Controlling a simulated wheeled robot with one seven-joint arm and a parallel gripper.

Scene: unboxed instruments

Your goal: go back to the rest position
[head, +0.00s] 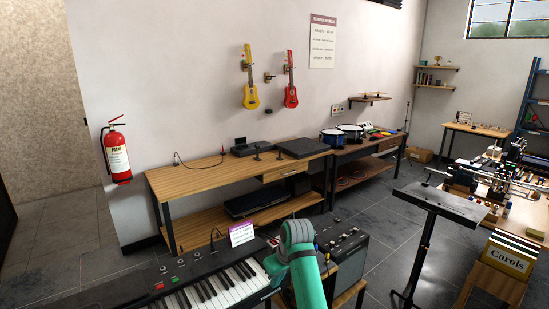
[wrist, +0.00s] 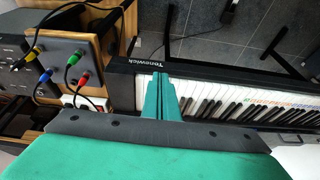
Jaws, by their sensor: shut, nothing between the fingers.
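My gripper shows in the wrist view (wrist: 165,97), its teal fingers together with nothing between them, above the keys at one end of the keyboard. In the head view my teal arm (head: 300,262) reaches up in front of the keyboard's right end, and its gripper end cannot be made out there. The black electronic keyboard (head: 190,275) lies at the bottom of the head view and also shows in the wrist view (wrist: 240,107). I cannot tell whether the fingers touch the keys.
A black amplifier (head: 342,250) stands close right of my arm. Coloured plugs and cables (wrist: 75,70) sit beside the keyboard. A music stand (head: 437,205) stands at right. A wooden bench (head: 210,182) is behind the keyboard. Tiled floor (head: 385,215) is open between amplifier and stand.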

